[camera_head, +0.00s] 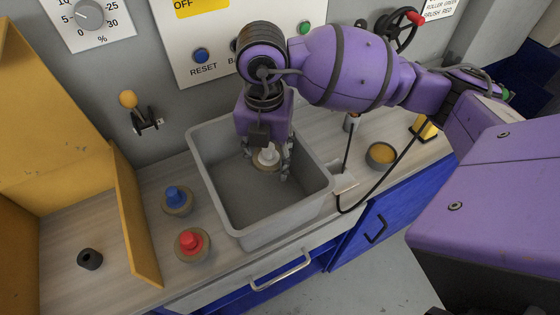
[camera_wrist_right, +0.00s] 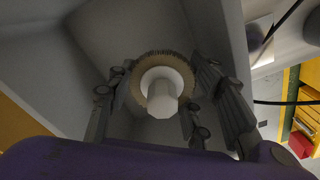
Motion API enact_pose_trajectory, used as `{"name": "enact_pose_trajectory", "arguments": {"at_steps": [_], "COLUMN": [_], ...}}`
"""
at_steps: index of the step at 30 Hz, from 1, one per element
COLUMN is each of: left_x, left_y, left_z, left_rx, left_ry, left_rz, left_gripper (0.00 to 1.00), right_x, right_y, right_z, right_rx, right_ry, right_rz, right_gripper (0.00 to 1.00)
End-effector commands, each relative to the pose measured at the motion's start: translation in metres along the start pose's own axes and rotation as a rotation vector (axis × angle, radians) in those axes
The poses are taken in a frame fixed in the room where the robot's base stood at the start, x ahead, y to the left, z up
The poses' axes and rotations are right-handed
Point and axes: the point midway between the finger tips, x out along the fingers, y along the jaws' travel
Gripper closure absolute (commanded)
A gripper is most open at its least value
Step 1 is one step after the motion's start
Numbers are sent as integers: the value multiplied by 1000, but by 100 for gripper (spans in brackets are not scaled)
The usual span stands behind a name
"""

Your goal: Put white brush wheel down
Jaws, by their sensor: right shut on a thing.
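My right gripper (camera_head: 267,160) is shut on the white brush wheel (camera_head: 267,156). The wheel has a white hub and a tan bristle ring. The gripper points down and holds it inside the upper part of the grey bin (camera_head: 222,184). In the right wrist view the wheel's white hub (camera_wrist_right: 161,95) faces the camera, with gripper fingers on both sides of the bristles. I cannot tell how far the wheel is above the bin floor. A blue brush wheel (camera_head: 177,197) and a red brush wheel (camera_head: 192,243) stand on the counter left of the bin. My left gripper is not in view.
A yellow panel (camera_head: 135,222) stands left of the wheels, with a small black cylinder (camera_head: 90,259) beyond it. A control panel with buttons is on the wall behind.

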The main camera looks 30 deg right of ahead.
Motion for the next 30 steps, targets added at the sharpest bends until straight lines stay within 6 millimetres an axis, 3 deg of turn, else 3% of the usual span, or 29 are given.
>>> {"name": "enact_pose_trajectory", "arguments": {"at_steps": [8, 15, 28, 29, 30], "left_x": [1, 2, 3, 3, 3], "left_y": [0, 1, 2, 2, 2], "left_z": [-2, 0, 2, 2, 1], "left_rx": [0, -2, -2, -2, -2], "left_ry": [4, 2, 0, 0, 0], "left_rz": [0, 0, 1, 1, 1], "left_gripper": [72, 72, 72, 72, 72], "right_x": [22, 58, 66, 66, 65], "right_y": [1, 1, 1, 1, 1], "right_z": [0, 0, 0, 0, 0], "right_rx": [-1, -1, -1, -1, -1], "right_ry": [-1, 1, -2, -2, -2], "right_rz": [2, 1, 2, 2, 2], "right_gripper": [84, 84, 84, 51, 45]}}
